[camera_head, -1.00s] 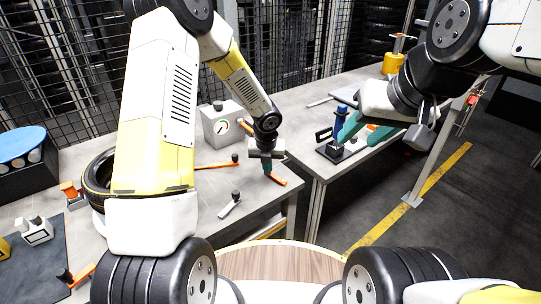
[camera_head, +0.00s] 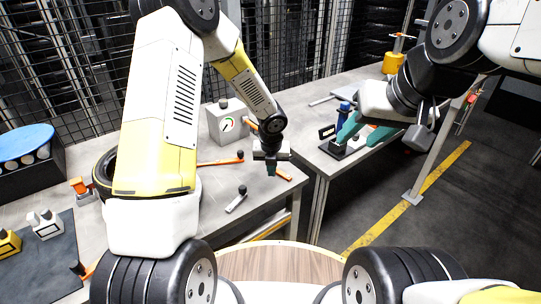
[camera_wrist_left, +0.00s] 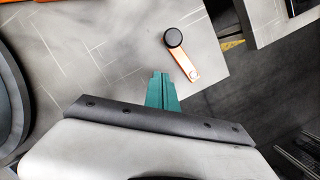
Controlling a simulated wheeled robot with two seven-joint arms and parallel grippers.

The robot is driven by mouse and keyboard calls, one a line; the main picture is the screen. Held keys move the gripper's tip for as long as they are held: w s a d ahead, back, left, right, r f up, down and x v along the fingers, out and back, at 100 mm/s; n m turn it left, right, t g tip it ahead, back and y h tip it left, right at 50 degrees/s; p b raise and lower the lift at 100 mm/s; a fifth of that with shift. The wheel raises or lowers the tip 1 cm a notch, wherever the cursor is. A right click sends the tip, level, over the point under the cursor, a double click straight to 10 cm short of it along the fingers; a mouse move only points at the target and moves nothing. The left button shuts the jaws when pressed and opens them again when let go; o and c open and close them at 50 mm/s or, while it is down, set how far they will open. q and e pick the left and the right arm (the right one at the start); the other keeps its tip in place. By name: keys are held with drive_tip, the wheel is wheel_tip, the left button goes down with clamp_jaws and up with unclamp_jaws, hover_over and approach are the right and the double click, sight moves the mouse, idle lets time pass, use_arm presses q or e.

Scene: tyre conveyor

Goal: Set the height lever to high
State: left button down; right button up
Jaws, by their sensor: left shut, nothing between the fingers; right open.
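My left gripper (camera_head: 271,170) is shut and empty, with its teal fingers above the bench near its right corner. They also show shut in the left wrist view (camera_wrist_left: 162,92). In that view an orange lever with a black knob (camera_wrist_left: 187,65) lies up and right of the fingertips, apart from them. I cannot tell which is the height lever. My right gripper (camera_head: 366,133) is open over the right bench.
A grey box with a dial (camera_head: 227,124) stands behind the left gripper. A tyre (camera_head: 103,172) is partly hidden by my left arm. A blue bottle and black stand (camera_head: 343,150) are near the right gripper. A gap separates the two benches.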

use_arm(q)
drive_tip(key=v, duration=1)
drive_tip(key=shift+s, duration=0.3)
drive_tip(key=shift+a, duration=0.1)
drive_tip(key=s+a+r+n+t, duration=0.1)
drive_tip(key=s+a+r+n, duration=0.4)
drive_tip(key=r+n, duration=0.35)
drive_tip(key=s+a+r+n+t, duration=0.1)
drive_tip(key=s+a+r+n, duration=0.5)
drive_tip(key=n, duration=0.4)
drive_tip(key=s+r+n+t+h, duration=0.1)
drive_tip(key=s+r+n+h, duration=0.1)
drive_tip(key=s+r+n, duration=0.4)
drive_tip(key=s+n, duration=0.5)
drive_tip(key=n, duration=0.6)
drive_tip(key=shift+s+r, duration=0.4)
